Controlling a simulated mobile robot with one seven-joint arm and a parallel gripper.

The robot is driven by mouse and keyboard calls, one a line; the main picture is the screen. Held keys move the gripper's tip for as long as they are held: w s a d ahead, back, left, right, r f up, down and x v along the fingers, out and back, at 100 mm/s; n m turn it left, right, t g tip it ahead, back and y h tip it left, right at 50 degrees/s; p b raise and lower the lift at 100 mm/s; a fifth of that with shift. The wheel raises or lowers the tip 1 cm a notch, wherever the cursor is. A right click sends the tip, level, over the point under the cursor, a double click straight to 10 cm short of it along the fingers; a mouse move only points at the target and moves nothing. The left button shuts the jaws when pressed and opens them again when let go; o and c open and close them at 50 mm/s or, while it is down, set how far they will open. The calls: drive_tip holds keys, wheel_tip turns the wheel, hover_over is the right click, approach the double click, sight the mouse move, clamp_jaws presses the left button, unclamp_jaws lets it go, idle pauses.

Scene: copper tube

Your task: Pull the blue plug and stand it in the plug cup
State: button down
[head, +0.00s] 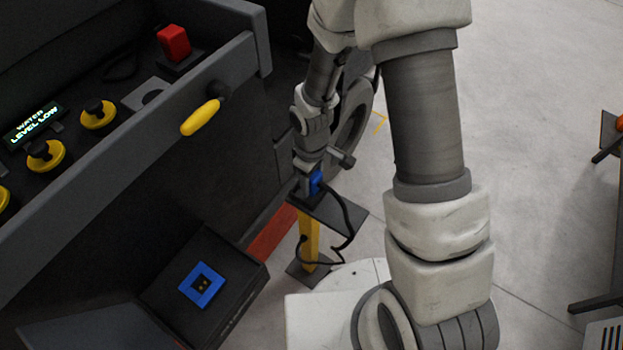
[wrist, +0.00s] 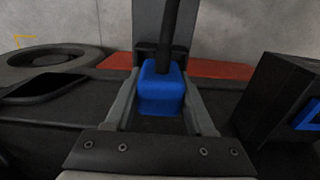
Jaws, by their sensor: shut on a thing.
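My gripper (head: 310,184) is shut on the blue plug (head: 317,182), just above the dark plate (head: 333,217) on top of a yellow post. In the wrist view the blue plug (wrist: 161,92) sits between the two fingers of my gripper (wrist: 162,74), with a black cable rising from it. The cable also hangs past the plate in the head view. The blue-framed socket (head: 202,285) on a dark box is empty. I cannot make out the plug cup, nor whether the plug touches anything on the plate.
A dark console (head: 215,140) with a yellow handle (head: 201,117), yellow knobs and a red button (head: 173,43) stands at left. A wheel (head: 352,122) is behind my gripper. The yellow post (head: 309,236) stands close to my base. Floor at the upper right is clear.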

drive_tip(key=shift+f+b, duration=0.5)
drive_tip(key=shift+f, duration=0.15)
drive_tip(key=shift+c, duration=0.8)
unclamp_jaws()
drive_tip(key=shift+o, duration=0.2)
drive_tip(key=shift+o, duration=0.6)
drive_tip(key=shift+r+p, duration=4.3)
drive_tip(key=shift+r, duration=1.25)
